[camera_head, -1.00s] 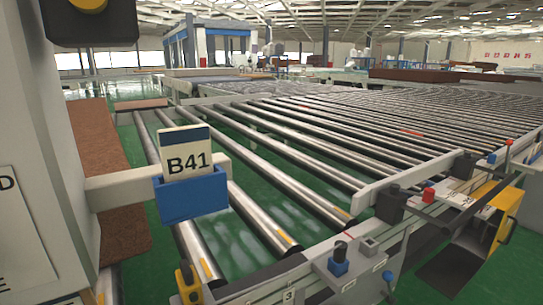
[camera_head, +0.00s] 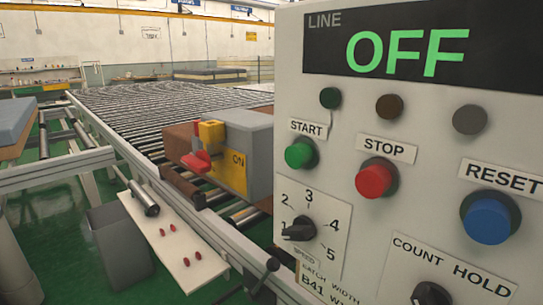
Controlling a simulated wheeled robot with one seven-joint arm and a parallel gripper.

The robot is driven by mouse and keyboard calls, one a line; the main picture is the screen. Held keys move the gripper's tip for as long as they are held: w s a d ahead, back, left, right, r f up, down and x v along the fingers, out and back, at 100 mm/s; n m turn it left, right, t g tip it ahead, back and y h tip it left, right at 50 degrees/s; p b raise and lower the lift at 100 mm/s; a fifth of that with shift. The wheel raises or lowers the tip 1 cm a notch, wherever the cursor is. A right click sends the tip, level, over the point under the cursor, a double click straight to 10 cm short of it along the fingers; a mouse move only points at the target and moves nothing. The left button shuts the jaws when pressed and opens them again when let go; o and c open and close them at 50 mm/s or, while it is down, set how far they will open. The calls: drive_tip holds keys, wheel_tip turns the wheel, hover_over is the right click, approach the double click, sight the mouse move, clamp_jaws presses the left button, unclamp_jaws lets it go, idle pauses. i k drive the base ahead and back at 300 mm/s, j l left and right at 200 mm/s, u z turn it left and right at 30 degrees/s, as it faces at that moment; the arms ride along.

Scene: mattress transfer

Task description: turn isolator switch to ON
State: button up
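The isolator switch is a grey box (camera_head: 250,143) with a yellow face plate (camera_head: 230,172), mounted beside the roller conveyor near the middle of the head view. The word ON shows on the right part of the plate. A red handle (camera_head: 197,161) sticks out from the plate, with a yellow block (camera_head: 211,133) just above it. The handle's exact angle is hard to tell, but it does not point at the word ON. The control panel covers the box's right side. My gripper is not in view.
The large control panel (camera_head: 455,150) fills the right side; its display (camera_head: 410,52) reads OFF. It carries a green START button (camera_head: 299,154), a red STOP button (camera_head: 375,178) and a blue RESET button (camera_head: 490,217). Rollers (camera_head: 150,105) stretch away behind; green floor lies at lower left.

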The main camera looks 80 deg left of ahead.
sight(201, 164)
drive_tip(key=u, duration=2)
